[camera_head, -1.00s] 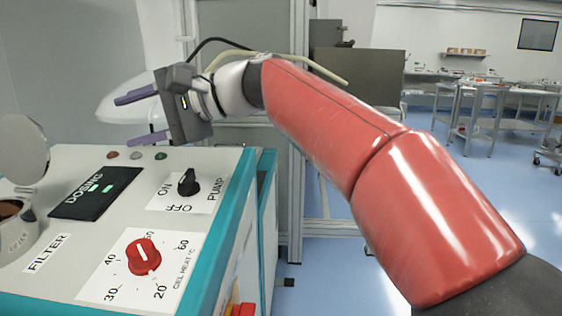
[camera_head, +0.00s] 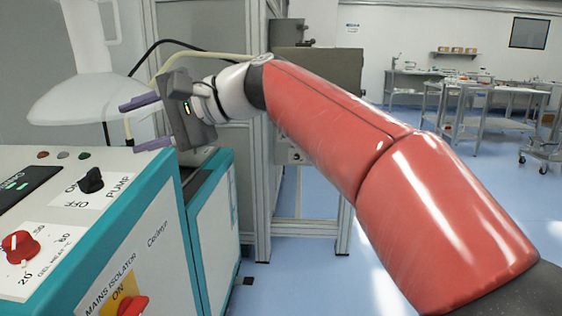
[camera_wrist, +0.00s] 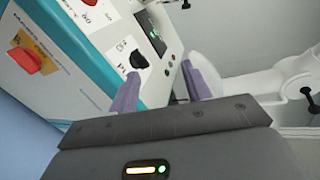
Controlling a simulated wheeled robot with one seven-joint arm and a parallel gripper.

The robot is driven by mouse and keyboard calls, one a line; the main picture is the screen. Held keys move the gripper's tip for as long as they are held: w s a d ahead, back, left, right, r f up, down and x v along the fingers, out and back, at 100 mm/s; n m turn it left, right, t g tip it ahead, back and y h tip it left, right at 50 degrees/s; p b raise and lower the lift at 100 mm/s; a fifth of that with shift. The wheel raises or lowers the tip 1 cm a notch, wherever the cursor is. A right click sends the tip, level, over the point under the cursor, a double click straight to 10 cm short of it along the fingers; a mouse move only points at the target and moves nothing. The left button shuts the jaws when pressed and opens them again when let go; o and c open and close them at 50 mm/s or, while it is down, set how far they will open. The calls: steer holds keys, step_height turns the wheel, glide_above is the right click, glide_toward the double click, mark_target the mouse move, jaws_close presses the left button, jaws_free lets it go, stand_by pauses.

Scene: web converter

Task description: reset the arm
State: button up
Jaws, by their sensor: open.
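My gripper (camera_head: 146,124) is in front of me at the left, at the end of my red arm, with its two purple fingers pointing left. It is open and nothing shows between the fingers. It stands above the right end of the machine's panel. In the wrist view my gripper (camera_wrist: 162,88) also has its fingers apart, with the black pump knob (camera_wrist: 138,60) seen beyond them. The black pump knob also shows in the head view (camera_head: 91,180).
The white and teal machine (camera_head: 150,205) fills the lower left, with a red heat knob (camera_head: 20,246) and a red mains isolator knob (camera_head: 132,305). A white dome-shaped part (camera_head: 90,98) is behind my gripper. Blue floor (camera_head: 320,235) and metal tables (camera_head: 485,95) lie to the right.

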steer(key=s+d+f+t+h, duration=0.1)
steer(key=s+d+f+h, duration=0.4)
steer(key=d+f, duration=0.6)
steer(key=s+d+f+n+t+h, duration=0.1)
steer(key=s+d+f+h, duration=0.3)
steer(key=d+f, duration=0.7)
steer(key=s+d+f+n+t+h, duration=0.1)
steer(key=s+d+f+h, duration=0.4)
steer(key=d+f, duration=0.5)
steer(key=s+d+t, duration=0.1)
steer(key=s+d, duration=0.1)
steer(key=d, duration=0.2)
steer(key=shift+f+t+h, duration=0.3)
steer(key=shift+f, duration=0.1)
